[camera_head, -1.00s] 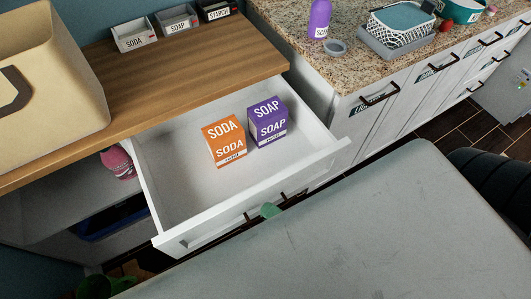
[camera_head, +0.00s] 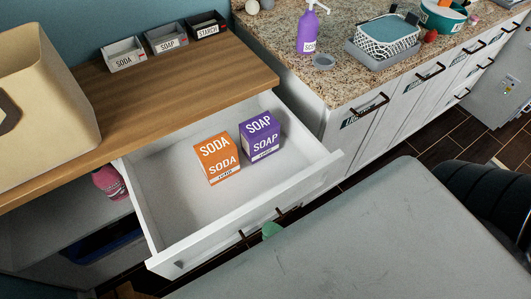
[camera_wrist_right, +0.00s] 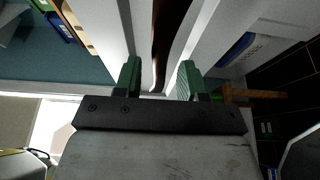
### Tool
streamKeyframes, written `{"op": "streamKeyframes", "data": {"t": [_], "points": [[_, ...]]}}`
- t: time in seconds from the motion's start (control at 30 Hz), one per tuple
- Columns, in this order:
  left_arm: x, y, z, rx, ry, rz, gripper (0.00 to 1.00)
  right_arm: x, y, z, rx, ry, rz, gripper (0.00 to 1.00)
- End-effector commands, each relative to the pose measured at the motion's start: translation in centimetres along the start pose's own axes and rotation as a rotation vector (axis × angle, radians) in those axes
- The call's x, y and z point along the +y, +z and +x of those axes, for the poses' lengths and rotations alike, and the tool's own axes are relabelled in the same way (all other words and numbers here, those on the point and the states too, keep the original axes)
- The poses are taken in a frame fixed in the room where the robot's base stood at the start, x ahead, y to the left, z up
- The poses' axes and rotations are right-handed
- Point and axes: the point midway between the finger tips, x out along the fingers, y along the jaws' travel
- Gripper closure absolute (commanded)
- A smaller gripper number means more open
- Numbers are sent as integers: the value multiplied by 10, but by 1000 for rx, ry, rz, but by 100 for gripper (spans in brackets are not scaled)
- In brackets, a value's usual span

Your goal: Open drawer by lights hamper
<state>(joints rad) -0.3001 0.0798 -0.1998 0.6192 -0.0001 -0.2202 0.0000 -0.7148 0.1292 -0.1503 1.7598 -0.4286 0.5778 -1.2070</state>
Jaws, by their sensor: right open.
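The white drawer (camera_head: 185,225) under the wooden counter stands pulled out, its inside showing. An orange SODA box (camera_head: 217,160) and a purple SOAP box (camera_head: 260,137) stand in it. Its dark handle (camera_head: 243,235) is on the front face, partly hidden by my grey arm. A beige hamper (camera_head: 55,110) stands on the counter to the left; no label is readable on it. A green fingertip of my right gripper (camera_head: 271,230) shows at the handle. In the right wrist view my right gripper (camera_wrist_right: 158,78) is open, with a dark curved bar, apparently the handle, between its fingers. My left gripper is out of view.
Small SODA, SOAP and STARCH trays (camera_head: 166,40) line the back of the wooden counter (camera_head: 175,85). A granite counter (camera_head: 345,75) with a purple pump bottle (camera_head: 308,32) and basket (camera_head: 385,38) is at right. Dark tiled floor (camera_head: 450,135) shows beyond my arm.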

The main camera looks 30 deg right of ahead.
Motion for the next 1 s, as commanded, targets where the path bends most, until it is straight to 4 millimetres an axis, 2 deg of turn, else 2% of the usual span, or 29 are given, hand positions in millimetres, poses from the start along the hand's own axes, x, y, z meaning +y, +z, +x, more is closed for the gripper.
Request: {"op": "streamKeyframes", "data": {"t": [0.2, 0.43, 0.6, 1.0], "points": [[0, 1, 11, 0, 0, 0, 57, -3, 0, -47, -1, -6, 1, 60], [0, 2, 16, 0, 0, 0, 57, -2, 0, -81, 0, -4, 0, 60], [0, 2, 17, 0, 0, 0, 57, -1, 0, -89, 0, -2, 0, 60], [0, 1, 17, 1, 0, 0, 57, 0, 0, -89, 0, -2, 0, 60]]}}
